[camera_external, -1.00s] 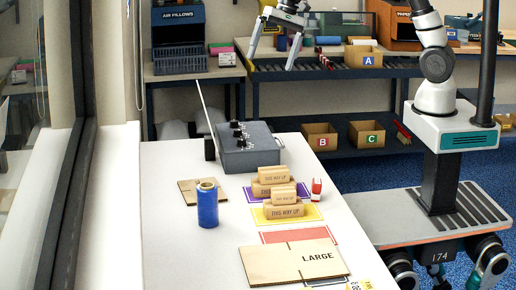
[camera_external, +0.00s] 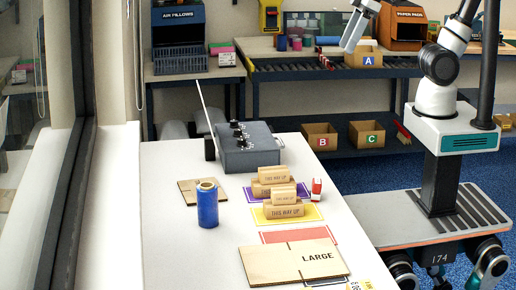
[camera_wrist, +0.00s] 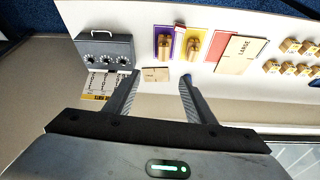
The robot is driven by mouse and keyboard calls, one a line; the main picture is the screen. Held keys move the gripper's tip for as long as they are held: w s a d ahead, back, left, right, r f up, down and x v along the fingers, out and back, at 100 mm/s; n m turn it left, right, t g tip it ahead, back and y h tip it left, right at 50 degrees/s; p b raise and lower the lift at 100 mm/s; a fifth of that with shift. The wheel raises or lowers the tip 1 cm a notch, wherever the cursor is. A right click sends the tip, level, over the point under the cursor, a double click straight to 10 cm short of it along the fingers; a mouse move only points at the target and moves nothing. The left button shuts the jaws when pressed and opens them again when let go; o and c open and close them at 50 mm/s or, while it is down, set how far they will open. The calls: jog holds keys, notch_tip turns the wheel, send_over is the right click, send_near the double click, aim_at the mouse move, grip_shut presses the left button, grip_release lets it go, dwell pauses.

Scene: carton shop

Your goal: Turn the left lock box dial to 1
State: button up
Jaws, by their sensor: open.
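The grey lock box (camera_external: 258,160) stands at the far end of the white table in the external view. It has three dark dials (camera_external: 238,132) in a row on its top. In the wrist view the lock box (camera_wrist: 93,46) is at the upper left, with its leftmost dial (camera_wrist: 89,60) clear of the fingers; its setting is too small to read. My gripper (camera_external: 349,43) is open and empty, raised well away from the box, up and right of it. In the wrist view, my gripper (camera_wrist: 158,80) has its fingers spread below and right of the box.
A shelf bench with bin A (camera_external: 362,60) stands behind.

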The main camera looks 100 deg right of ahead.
jog(key=w+d+m, duration=0.1)
jog(key=w, duration=0.3)
jog(key=w+d+m+g+b, duration=0.1)
jog(key=w+d, duration=0.1)
jog(key=w, duration=0.2)
jog(key=w+d+f+g+b, duration=0.1)
jog(key=w+d, duration=0.1)
jog(key=w, duration=0.2)
jog(key=shift+w+m, duration=0.15)
jog(key=shift+m, duration=0.25)
jog(key=shift+c, duration=0.4)
jog(key=m+g+b, duration=0.3)
jog(key=m, duration=0.2)
send_over(242, 139)
notch_tip(242, 139, down, 16)
notch_tip(242, 139, down, 17)
jog(key=shift+w+f+b, duration=0.1)
jog(key=shift+b, duration=0.25)
jog(key=c, duration=1)
jog(key=shift+c, duration=0.2)
